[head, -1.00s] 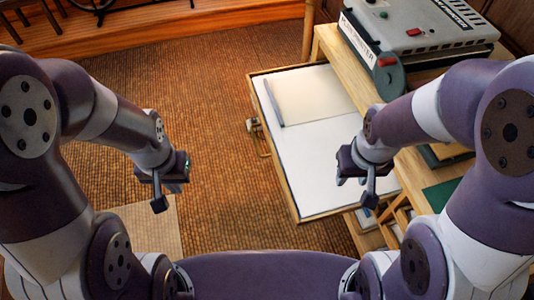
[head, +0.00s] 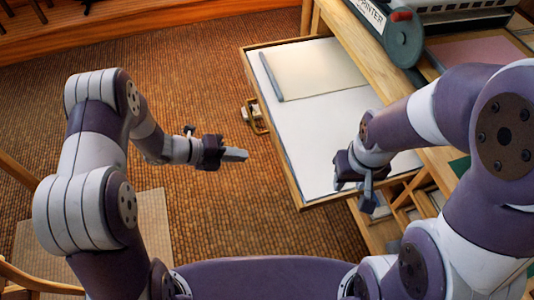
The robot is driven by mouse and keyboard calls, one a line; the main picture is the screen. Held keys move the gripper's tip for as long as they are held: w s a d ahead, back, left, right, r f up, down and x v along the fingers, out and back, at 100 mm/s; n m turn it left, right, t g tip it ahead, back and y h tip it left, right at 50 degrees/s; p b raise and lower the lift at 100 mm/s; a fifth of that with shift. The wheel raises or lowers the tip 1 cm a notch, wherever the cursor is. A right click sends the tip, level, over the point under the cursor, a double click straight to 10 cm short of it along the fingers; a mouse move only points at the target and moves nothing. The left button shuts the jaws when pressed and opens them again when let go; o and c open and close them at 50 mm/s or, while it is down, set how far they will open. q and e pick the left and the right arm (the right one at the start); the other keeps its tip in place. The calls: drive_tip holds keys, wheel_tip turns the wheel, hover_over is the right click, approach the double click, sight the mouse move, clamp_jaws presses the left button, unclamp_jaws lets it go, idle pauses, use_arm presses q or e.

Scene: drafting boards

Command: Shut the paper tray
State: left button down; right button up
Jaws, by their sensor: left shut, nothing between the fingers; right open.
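The paper tray (head: 293,180) is a shallow wooden drawer pulled out to the left from the wooden stand (head: 352,45). White and cream sheets (head: 325,120) lie in it. A brass-coloured handle (head: 254,116) sits on its left front face. My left gripper (head: 236,155) is shut and empty, pointing right, to the left of the tray and a little below the handle in the picture, apart from both. My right gripper (head: 367,192) is open and shows in front of the tray's lower right part; whether it touches anything I cannot tell.
A grey machine with a round drum (head: 403,40) stands on top of the stand. Open wooden slots (head: 410,200) lie below the tray at the right. Woven brown floor (head: 190,80) is clear left of the tray. Part of a wooden chair (head: 30,278) shows at lower left.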

sight(278, 154)
use_arm(q)
drive_tip(key=x, duration=0.2)
drive_tip(key=b+x, duration=0.1)
drive_tip(key=x, duration=0.2)
drive_tip(key=r+x, duration=0.1)
drive_tip(key=x, duration=0.1)
drive_tip(key=shift+w+d+f, duration=0.1)
drive_tip(key=shift+w+d, duration=0.05)
drive_tip(key=shift+d, duration=0.4)
drive_tip(key=shift+w+d, duration=0.15)
drive_tip(key=shift+d, duration=0.3)
use_arm(e)
drive_tip(key=shift+f, duration=0.95)
use_arm(q)
drive_tip(key=shift+d, duration=0.1)
